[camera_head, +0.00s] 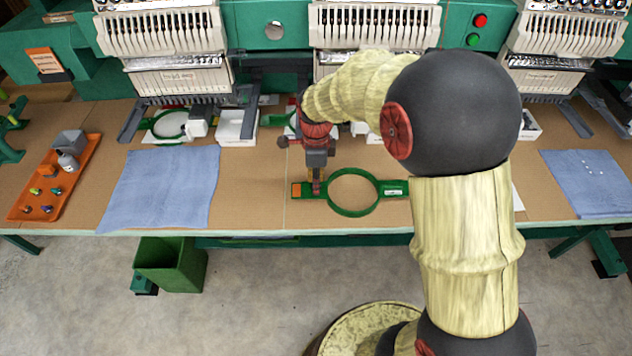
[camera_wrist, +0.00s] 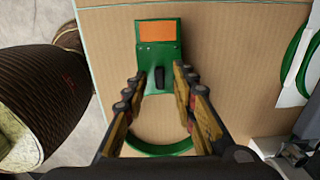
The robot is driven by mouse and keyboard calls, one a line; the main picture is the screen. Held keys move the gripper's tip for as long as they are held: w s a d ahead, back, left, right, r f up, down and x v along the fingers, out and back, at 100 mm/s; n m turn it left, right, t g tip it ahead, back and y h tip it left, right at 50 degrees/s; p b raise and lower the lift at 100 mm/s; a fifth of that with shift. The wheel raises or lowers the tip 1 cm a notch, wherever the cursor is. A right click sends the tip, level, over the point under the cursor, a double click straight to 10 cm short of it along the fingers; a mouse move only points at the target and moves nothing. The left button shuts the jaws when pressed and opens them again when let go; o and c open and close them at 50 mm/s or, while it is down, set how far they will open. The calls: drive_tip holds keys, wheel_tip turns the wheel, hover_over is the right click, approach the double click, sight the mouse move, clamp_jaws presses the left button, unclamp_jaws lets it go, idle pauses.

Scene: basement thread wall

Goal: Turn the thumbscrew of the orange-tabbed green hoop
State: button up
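The green hoop lies flat on the tan table, its ring (camera_head: 331,206) right of my gripper in the head view. Its orange-marked tab (camera_head: 297,190) points left, and a green tab with a white label (camera_head: 393,191) is on the other side. In the wrist view the orange patch (camera_wrist: 157,31) is at the top, with the dark upright thumbscrew (camera_wrist: 159,77) below it. My gripper (camera_wrist: 159,74) is open, one finger on each side of the thumbscrew with visible gaps. In the head view my gripper (camera_head: 316,186) points down over the tab end; the thumbscrew is hard to make out there.
Embroidery machines (camera_head: 180,60) line the back. Blue cloths (camera_head: 165,188) lie at left and right (camera_head: 592,180). An orange tray (camera_head: 78,172) with small items is far left. Another green hoop (camera_head: 168,125) sits at the left machine. Bare table lies between the left cloth and the hoop.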

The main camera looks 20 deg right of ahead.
drive_tip(key=shift+c, duration=0.2)
clamp_jaws()
idle(0.4)
